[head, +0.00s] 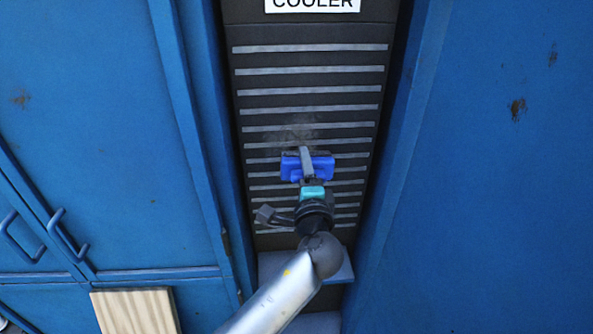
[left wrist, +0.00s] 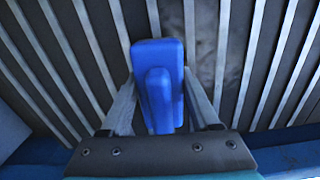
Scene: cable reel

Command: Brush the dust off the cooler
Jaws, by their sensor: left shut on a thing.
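The cooler (head: 309,89) is a tall dark panel with pale horizontal slats and a white COOLER sign (head: 312,4) at its top. A faint greyish dust patch (head: 296,130) shows on its slats, just above the brush; in the left wrist view a dusty smudge (left wrist: 232,75) shows right of the brush. My left gripper (head: 307,170) is shut on a blue brush (head: 321,165), which also shows between the fingers in the left wrist view (left wrist: 158,90). The brush is in front of the slats, at or very near them; its bristles are hidden. My right gripper is not in view.
Blue cabinet walls (head: 480,170) flank the cooler closely on both sides. A blue-grey ledge (head: 340,272) juts out below the slats. A light wooden board (head: 135,311) and door handles (head: 65,232) are at the lower left.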

